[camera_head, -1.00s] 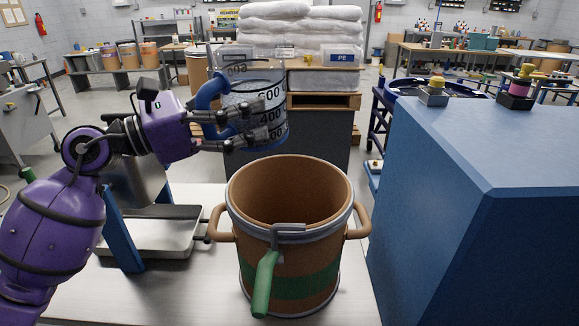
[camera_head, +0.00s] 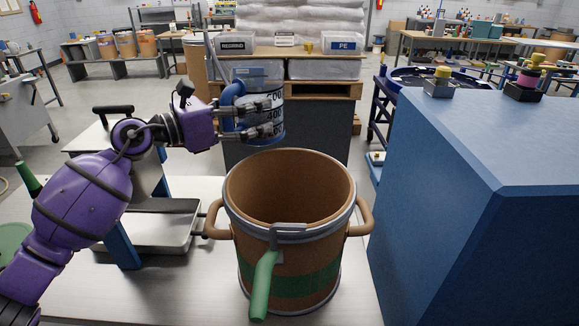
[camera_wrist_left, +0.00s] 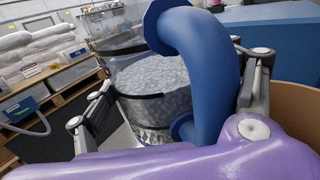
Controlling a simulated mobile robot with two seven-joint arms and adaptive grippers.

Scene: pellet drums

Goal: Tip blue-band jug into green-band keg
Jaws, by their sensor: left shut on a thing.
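The blue-band jug (camera_head: 262,84) is clear, with dark volume marks and a blue handle. My left gripper (camera_head: 264,120) is shut on it and holds it roughly upright, behind and above the keg's far rim. In the left wrist view the jug (camera_wrist_left: 150,78) holds grey pellets, and its thick blue handle (camera_wrist_left: 208,55) lies between my fingers. The green-band keg (camera_head: 290,275) is brown with two side handles, a metal rim and a green lever at the front. It stands open on the bench; the visible inside shows bare brown wall, its bottom hidden.
A large blue cabinet (camera_head: 480,190) stands close on the right. A metal tray (camera_head: 160,228) with a blue post (camera_head: 122,240) is left of the keg on the pale bench. Behind the jug is a pallet (camera_head: 325,89) with labelled bins and white sacks.

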